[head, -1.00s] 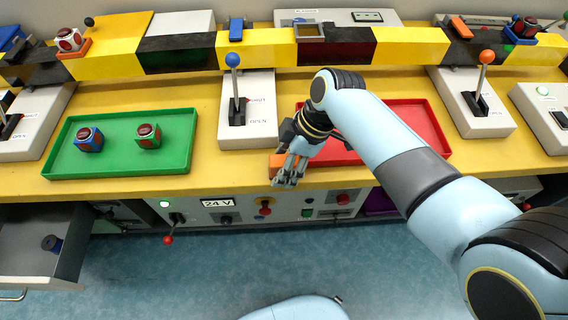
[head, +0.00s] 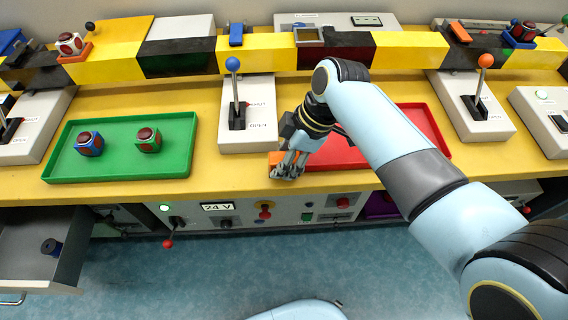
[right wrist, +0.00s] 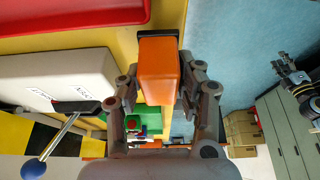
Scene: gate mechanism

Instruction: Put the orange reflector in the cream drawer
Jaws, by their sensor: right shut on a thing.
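The orange reflector (right wrist: 159,72) is a block between the fingers of my right gripper (right wrist: 160,92) in the right wrist view. My right gripper (head: 288,170) is shut on it at the front edge of the yellow bench, and only a small part of the reflector (head: 275,158) shows in the head view.
A red tray (head: 428,125) lies behind and right of my right gripper. A green tray (head: 120,170) holds two cubes with red buttons. A blue-knobbed lever box (head: 247,140) stands between the trays. Blue floor lies clear in front of the bench.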

